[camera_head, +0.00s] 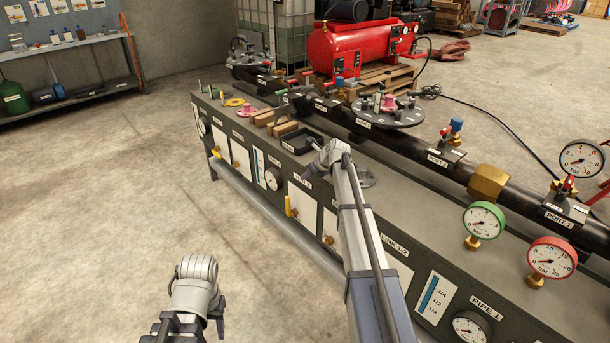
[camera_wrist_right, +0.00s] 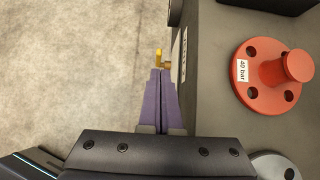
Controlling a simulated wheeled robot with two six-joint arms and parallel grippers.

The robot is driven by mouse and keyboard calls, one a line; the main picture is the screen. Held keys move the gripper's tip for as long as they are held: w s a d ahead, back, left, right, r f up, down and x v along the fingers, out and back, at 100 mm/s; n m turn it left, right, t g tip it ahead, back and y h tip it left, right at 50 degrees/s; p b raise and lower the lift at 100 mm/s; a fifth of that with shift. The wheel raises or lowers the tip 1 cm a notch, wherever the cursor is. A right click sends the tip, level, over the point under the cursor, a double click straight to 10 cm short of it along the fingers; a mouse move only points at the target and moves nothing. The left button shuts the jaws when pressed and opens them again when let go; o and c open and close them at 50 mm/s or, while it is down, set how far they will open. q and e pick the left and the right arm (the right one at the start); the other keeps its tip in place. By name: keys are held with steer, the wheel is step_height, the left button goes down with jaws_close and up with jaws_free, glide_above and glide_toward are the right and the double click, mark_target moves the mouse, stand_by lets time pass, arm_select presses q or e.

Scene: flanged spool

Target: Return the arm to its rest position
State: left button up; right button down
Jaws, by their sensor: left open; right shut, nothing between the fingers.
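My right arm (camera_head: 365,235) reaches forward over the front edge of the bench. Its gripper (camera_head: 313,144) is partly hidden by its own wrist in the head view. In the right wrist view the purple fingers (camera_wrist_right: 160,100) are shut together and empty, beside the bench edge. My left gripper (camera_head: 218,312) is low at the left, over the floor and clear of the bench. Only a small dark part of it shows beside the grey wrist, and it holds nothing that I can see. A red flanged spool (camera_wrist_right: 285,72) labelled 40 bar stands on the bench, right of the right fingers.
The bench (camera_head: 445,230) carries a black pipe (camera_head: 415,147), gauges (camera_head: 484,220) and a round flange plate (camera_head: 388,109). A yellow valve handle (camera_head: 289,206) sticks out from its front, near the right fingertips in the wrist view (camera_wrist_right: 158,57). The floor at left is clear.

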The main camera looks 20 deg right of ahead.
steer(key=shift+r, duration=0.2)
steer(key=s+a+r+n+g+p, duration=0.25)
steer(key=s+a+n+p, duration=0.25)
steer(key=s+a+n, duration=0.4)
steer(key=s+a+r+n+g+p, duration=0.2)
steer(key=s+a+r+n+p, duration=0.25)
steer(key=s+a+n, duration=0.55)
steer(key=s+a+r+n+g+h+p, duration=0.1)
steer(key=s+a+r+n+p, duration=0.2)
steer(key=s+n, duration=0.2)
steer(key=s+a+r+n+g+h+p, duration=0.1)
steer(key=s+a+r+n+p, duration=0.1)
steer(key=s+n, duration=0.4)
steer(key=s+a+r+n+g+h+p, duration=0.1)
steer(key=s+a+n+p, duration=0.4)
steer(key=s, duration=0.8)
step_height(320, 180, up, 3)
steer(key=shift+s+f+n+h+p, duration=0.2)
steer(key=shift+n+h+p, duration=0.2)
steer(key=shift+h+p, duration=0.2)
